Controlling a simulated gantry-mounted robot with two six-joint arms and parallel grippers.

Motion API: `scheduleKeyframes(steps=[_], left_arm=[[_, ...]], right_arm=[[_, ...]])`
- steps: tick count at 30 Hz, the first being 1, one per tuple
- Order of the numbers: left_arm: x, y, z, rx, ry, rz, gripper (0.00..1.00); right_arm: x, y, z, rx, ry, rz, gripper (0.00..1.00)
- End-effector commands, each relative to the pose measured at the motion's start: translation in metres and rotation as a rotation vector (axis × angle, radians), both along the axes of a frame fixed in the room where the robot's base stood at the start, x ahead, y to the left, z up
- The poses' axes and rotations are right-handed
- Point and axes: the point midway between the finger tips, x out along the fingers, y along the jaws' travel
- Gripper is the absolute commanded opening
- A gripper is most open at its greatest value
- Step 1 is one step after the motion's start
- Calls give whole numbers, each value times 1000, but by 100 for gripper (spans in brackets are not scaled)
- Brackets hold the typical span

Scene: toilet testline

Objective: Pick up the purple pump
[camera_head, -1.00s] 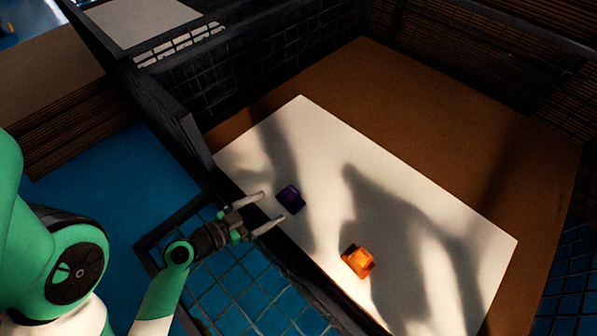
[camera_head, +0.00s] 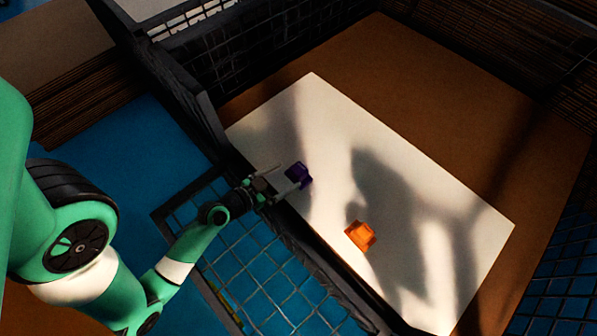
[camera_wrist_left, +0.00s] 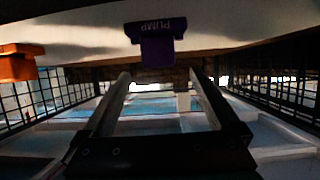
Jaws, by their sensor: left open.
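The purple pump (camera_head: 299,174) is a small block on the white board (camera_head: 420,195), near the board's left edge. In the left wrist view the purple pump (camera_wrist_left: 156,43) shows the word PUMP and appears just beyond the fingertips, near the middle top. My left gripper (camera_head: 287,178) is open and empty. In the head view one finger overlaps the pump's near side; I cannot tell if they touch. Its two fingers also show in the left wrist view (camera_wrist_left: 160,80), spread apart. My right gripper is not in view.
An orange block (camera_head: 360,236) sits on the board to the lower right of the pump; it also shows at the left of the wrist view (camera_wrist_left: 18,63). Dark mesh walls (camera_head: 250,55) surround the bin. The board's right part is clear.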

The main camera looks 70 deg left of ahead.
Motion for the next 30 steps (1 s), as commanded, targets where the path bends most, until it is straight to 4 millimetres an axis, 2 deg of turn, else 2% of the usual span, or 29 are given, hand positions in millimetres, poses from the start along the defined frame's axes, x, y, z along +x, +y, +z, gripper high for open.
scheduleKeyframes(steps=[3,7,16,30], left_arm=[[19,5,-1,1,-3,-5,95],[37,13,-11,1,-1,-4,95],[42,15,-15,0,-1,-1,93],[42,15,-15,0,-1,-1,9]], right_arm=[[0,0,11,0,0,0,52],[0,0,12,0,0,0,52],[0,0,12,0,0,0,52],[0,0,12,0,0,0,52]])
